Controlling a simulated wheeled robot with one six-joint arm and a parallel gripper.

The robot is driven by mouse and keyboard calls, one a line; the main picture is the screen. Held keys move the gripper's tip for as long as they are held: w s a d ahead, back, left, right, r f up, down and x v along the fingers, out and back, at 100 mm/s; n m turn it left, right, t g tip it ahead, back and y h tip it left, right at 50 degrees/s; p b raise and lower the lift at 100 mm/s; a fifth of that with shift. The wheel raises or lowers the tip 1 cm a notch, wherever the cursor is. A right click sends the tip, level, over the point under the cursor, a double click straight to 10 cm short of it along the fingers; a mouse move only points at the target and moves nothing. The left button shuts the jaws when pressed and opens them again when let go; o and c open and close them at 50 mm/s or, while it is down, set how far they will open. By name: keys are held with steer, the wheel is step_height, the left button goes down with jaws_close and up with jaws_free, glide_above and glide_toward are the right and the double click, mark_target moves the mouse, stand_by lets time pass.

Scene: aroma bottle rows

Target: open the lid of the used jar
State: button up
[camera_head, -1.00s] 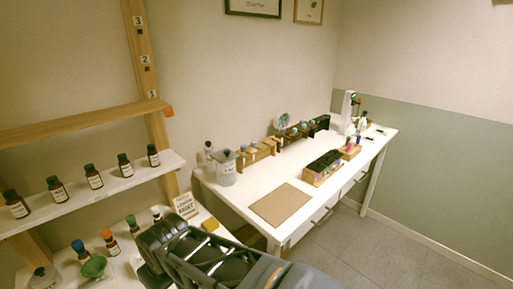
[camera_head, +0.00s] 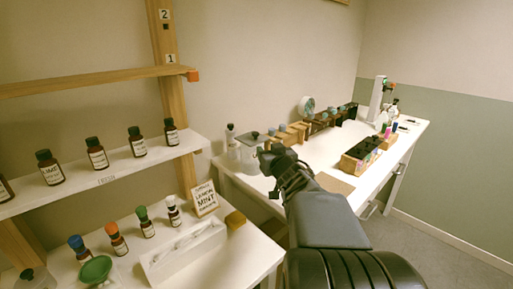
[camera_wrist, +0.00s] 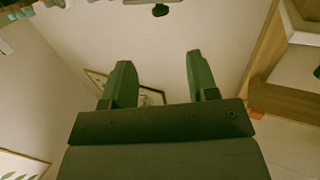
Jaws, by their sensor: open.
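The jar (camera_head: 247,158) is a pale, cloudy container with a dark flat lid (camera_head: 249,135) and stands at the near left of the white desk. Its label is too small to read now. The lid is on. My gripper (camera_head: 266,156) is just right of the jar in the head view and hides part of its right side. In the wrist view my gripper (camera_wrist: 157,62) is open and empty, two green fingers apart. The lid's dark knob (camera_wrist: 160,10) shows upside down at the top edge, apart from the fingers.
A pale bottle (camera_head: 229,134) stands left of the jar. Wooden blocks (camera_head: 290,134) with bottles line the desk's back. A wooden crate (camera_head: 357,166) and a brown mat (camera_head: 334,184) lie to the right. A shelf (camera_head: 108,176) of brown bottles is at the left.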

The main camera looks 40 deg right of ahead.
mark_target(257, 134)
steer(key=shift+n+t+y, duration=0.3)
steer(key=shift+t+y, duration=0.1)
steer(key=shift+t, duration=0.1)
steer(key=x, duration=0.9)
steer(key=d+b+x, duration=0.1)
steer(key=x, duration=0.4)
steer(key=shift+s+f, duration=0.1)
steer(key=shift+s, duration=0.05)
steer(key=shift+c, duration=0.4)
jaws_close()
